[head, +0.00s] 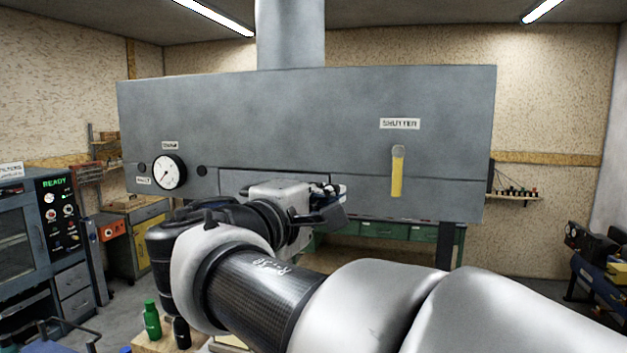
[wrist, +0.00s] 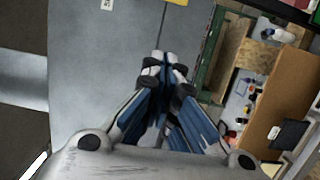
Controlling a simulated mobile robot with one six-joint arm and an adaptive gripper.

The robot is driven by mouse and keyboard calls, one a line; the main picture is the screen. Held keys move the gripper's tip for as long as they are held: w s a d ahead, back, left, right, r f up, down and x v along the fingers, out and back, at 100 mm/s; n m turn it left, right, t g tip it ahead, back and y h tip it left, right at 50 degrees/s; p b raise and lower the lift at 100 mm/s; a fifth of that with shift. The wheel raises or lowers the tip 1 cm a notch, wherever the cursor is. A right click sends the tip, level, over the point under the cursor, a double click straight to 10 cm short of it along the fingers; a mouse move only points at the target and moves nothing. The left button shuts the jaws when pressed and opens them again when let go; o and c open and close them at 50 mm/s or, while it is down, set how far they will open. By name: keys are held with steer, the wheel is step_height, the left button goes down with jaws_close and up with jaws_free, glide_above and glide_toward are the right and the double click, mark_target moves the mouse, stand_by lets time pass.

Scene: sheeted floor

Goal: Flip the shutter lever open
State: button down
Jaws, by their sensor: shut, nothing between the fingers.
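The shutter lever (head: 397,178) is a yellow handle hanging straight down from a grey round pivot on the front of the grey hood, under a "SHUTTER" label (head: 400,124). In the wrist view a bit of the yellow lever (wrist: 178,2) shows at the top edge, beyond the fingertips. My gripper (head: 333,193) is left of the lever in the head view, in front of the hood's lower part and apart from the lever. In the wrist view my gripper (wrist: 165,58) has its fingertips together with nothing between them.
The grey hood (head: 300,110) spans the middle, with a round dial gauge (head: 168,172) at its left. Green drawers (head: 385,231) stand below and behind. A green bottle (head: 152,320) is at lower left. The hood front around the lever is clear.

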mark_target(397, 170)
steer(key=w+d, duration=0.2)
steer(key=d, duration=0.1)
steer(key=w+d+p, duration=0.1)
steer(key=w+d, duration=0.1)
steer(key=d, duration=0.1)
steer(key=w+d+p, duration=0.1)
steer(key=w+d, duration=0.2)
steer(key=shift+w+d, duration=0.1)
stand_by(0.4)
steer(key=shift+d+f+n+b, duration=0.15)
steer(key=shift+f+n+b, duration=0.05)
steer(key=shift+n+b, duration=0.1)
